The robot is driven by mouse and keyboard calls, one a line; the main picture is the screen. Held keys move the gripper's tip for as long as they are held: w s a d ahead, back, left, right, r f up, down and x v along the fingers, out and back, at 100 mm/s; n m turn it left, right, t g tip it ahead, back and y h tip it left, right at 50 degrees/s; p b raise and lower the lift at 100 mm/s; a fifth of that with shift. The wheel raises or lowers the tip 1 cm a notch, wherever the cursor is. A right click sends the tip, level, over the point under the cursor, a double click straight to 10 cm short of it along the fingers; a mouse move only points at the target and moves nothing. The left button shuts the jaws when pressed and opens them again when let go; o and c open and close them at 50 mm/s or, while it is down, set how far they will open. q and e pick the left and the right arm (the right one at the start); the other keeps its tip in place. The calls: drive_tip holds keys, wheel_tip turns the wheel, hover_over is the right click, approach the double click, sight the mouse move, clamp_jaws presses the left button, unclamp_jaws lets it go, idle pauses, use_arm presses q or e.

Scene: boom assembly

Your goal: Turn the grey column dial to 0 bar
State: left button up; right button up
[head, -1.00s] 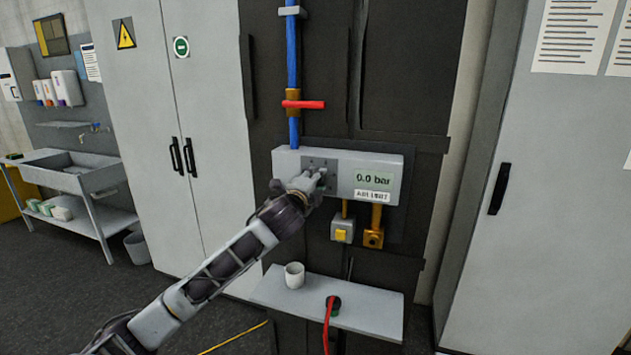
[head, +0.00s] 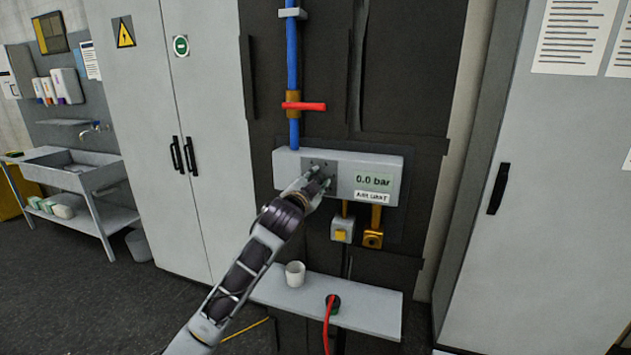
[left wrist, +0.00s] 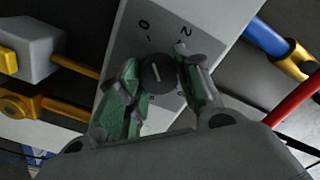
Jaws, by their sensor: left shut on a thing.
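The grey box (head: 345,172) on the dark column carries a dial plate and a display (head: 373,181) that reads 0.0 bar. The dark round dial (left wrist: 158,73) with a white pointer line shows in the left wrist view, on a plate marked with a 0 and a 2. My left gripper (head: 323,181) is at the dial plate. In the left wrist view, its green-padded fingers (left wrist: 160,84) are closed on the dial from both sides. In the head view the gripper hides the dial. My right gripper is not in view.
A blue pipe (head: 293,60) with a red lever (head: 304,106) runs above the box. A yellow button box (head: 342,230) and a yellow fitting (head: 373,238) hang below it. A shelf (head: 350,308) below holds a white cup (head: 295,273) and a red cable (head: 328,325).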

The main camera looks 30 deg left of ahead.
use_arm(q)
drive_tip(key=shift+f+n, duration=0.15)
drive_tip(key=shift+n, duration=0.15)
drive_tip(key=o, duration=1)
drive_tip(key=shift+s, duration=0.15)
drive_tip(key=shift+v, duration=3.6)
